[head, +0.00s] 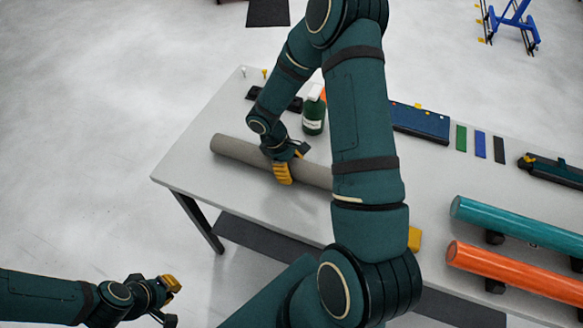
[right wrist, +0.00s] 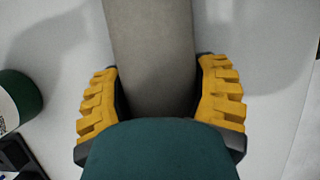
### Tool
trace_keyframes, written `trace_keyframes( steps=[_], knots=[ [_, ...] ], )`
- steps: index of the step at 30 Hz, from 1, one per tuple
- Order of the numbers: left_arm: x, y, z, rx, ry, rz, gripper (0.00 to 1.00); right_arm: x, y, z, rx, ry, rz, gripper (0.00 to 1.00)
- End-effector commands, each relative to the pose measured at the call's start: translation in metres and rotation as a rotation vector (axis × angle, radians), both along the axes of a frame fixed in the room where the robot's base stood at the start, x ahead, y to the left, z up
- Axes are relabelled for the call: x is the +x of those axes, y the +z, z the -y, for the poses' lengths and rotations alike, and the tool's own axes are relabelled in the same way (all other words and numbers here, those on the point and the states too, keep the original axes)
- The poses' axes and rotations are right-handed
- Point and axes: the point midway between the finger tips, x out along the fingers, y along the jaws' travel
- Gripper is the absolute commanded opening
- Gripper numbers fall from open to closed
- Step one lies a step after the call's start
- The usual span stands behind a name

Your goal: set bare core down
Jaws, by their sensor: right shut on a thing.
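The bare core (head: 236,150) is a plain grey tube, lying level over the left part of the white table (head: 190,172). My right gripper (head: 282,172) comes from above and is shut around the tube's middle. In the right wrist view the core (right wrist: 150,50) runs between the two yellow finger pads of the right gripper (right wrist: 160,100). I cannot tell whether the core touches the table or hangs slightly above it. My right arm hides its right end. My left gripper (head: 168,300) is off the table at the lower left, fingers apart and empty.
A green spray bottle (head: 313,114) stands just behind the core. A teal roll (head: 510,226) and an orange roll (head: 510,272) lie on supports at the right. A dark blue case (head: 421,123) and several coloured strips (head: 480,144) lie at the back. The table's front-left corner is clear.

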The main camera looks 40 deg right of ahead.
Motion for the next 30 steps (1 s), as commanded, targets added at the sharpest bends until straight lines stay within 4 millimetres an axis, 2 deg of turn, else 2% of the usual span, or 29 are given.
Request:
trace_keyframes(
  steps=[8, 9, 11, 23, 26, 30],
  knots=[
    [-0.001, -0.003, 0.0, 0.0, -0.002, -0.002, 0.0, 0.0, -0.003, 0.0, 0.0, 0.0, 0.0, 0.21],
    [-0.001, -0.003, 0.0, 0.0, -0.002, -0.002, 0.0, 0.0, -0.002, 0.0, 0.0, 0.0, 0.0, 0.77],
    [-0.001, -0.002, 0.0, 0.0, -0.002, -0.002, 0.0, 0.0, -0.002, 0.0, 0.0, 0.0, 0.0, 0.99],
    [0.0, 0.001, 0.0, 0.0, 0.0, -0.001, 0.0, 0.0, 0.002, 0.0, 0.0, 0.0, 0.0, 0.99],
    [0.001, 0.003, 0.0, 0.0, 0.001, 0.002, 0.0, 0.004, 0.012, -0.002, -0.002, 0.0, 0.002, 0.99],
    [0.002, 0.008, 0.0, 0.001, 0.004, 0.005, 0.0, 0.013, 0.038, -0.006, -0.001, 0.001, 0.004, 0.99]
  ],
)
